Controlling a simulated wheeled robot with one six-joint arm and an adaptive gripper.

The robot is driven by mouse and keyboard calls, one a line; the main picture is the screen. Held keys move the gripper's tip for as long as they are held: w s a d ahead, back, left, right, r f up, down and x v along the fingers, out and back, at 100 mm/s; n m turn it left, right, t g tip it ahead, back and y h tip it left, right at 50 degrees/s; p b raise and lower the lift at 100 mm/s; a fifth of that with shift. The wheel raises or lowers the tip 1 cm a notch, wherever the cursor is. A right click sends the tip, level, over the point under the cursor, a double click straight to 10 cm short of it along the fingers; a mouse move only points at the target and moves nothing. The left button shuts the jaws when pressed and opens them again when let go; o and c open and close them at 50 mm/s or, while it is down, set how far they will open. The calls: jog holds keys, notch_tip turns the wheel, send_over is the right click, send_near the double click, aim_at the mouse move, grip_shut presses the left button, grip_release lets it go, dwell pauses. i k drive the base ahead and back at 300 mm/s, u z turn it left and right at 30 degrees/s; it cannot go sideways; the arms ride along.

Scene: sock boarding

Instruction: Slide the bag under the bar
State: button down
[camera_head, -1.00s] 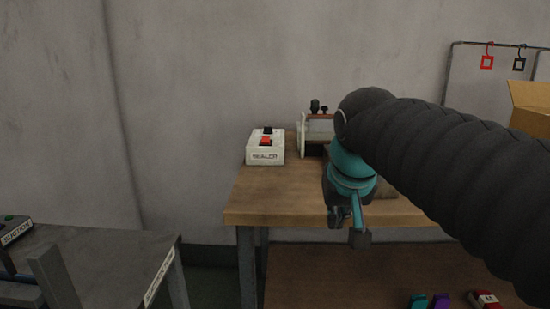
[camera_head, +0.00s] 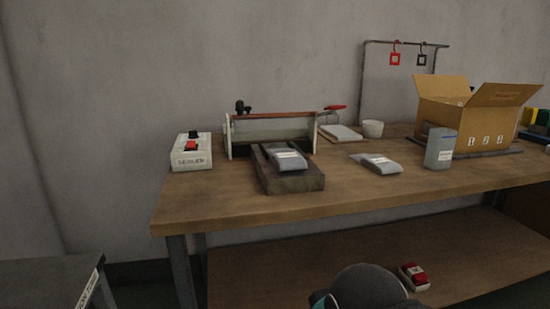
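A grey bag (camera_head: 286,158) with a white label lies flat on a dark block (camera_head: 290,184) in front of the sealer. Its far end is near the sealer's front; I cannot tell whether any of it is under the bar. The sealer's bar (camera_head: 275,115) is brown and spans two white end plates, raised above a pale panel. A second grey bag (camera_head: 376,163) lies on the table to the right of the block. Only a dark, rounded part of my arm with some teal shows at the bottom edge; my gripper's fingers are not in view.
A white control box (camera_head: 191,155) with a red button stands left of the sealer. A grey pouch (camera_head: 439,149) stands upright before an open cardboard box (camera_head: 480,118). The wooden table's (camera_head: 225,200) front left is clear.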

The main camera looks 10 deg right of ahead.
aim_at(284, 160)
jog(key=k, duration=0.5)
jog(key=z, duration=2.3)
jog(key=i, duration=1.65)
jog(key=u, duration=2.4)
